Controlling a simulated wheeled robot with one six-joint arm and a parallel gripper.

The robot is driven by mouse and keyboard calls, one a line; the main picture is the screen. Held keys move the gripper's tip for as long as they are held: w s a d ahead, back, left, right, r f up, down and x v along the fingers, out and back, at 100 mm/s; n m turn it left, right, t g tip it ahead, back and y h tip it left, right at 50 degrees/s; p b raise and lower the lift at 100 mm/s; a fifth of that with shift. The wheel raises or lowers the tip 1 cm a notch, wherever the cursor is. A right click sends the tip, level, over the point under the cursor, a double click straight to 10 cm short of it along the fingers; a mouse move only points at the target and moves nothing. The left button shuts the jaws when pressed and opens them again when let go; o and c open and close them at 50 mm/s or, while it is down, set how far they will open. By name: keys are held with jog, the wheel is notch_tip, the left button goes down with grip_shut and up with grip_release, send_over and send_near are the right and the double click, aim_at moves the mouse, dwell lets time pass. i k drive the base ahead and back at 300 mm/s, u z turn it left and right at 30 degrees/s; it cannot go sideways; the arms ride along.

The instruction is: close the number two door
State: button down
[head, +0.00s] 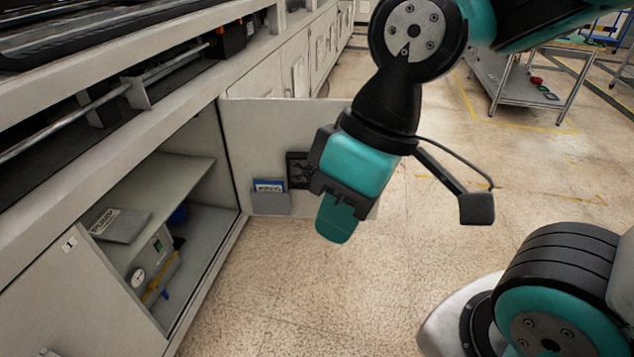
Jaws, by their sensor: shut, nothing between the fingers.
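The open door (255,140) stands swung out from the cabinet, its inner face toward me; no number is visible on it. It carries a pocket with a blue booklet (270,186) and a dark square panel (297,168). The open compartment is to its left. A closed door marked 1 (75,290) is nearer, at lower left. My gripper (336,220) is shut and empty, pointing down in front of the open door's outer part, and it hides part of that door. I cannot tell whether it touches the door.
Inside the compartment, a grey labelled binder (122,226) lies on a shelf (165,185); below is a unit with a gauge (138,277). The bench top with rails overhangs above. Speckled floor (300,290) is clear. A metal cart (520,90) stands at back right.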

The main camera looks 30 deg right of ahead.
aim_at(264, 136)
jog(key=u, duration=0.1)
jog(key=k, duration=0.1)
jog(key=z, duration=1.55)
jog(key=i, duration=6.05)
jog(key=u, duration=4.45)
jog(key=i, duration=0.55)
jog(key=u, duration=0.2)
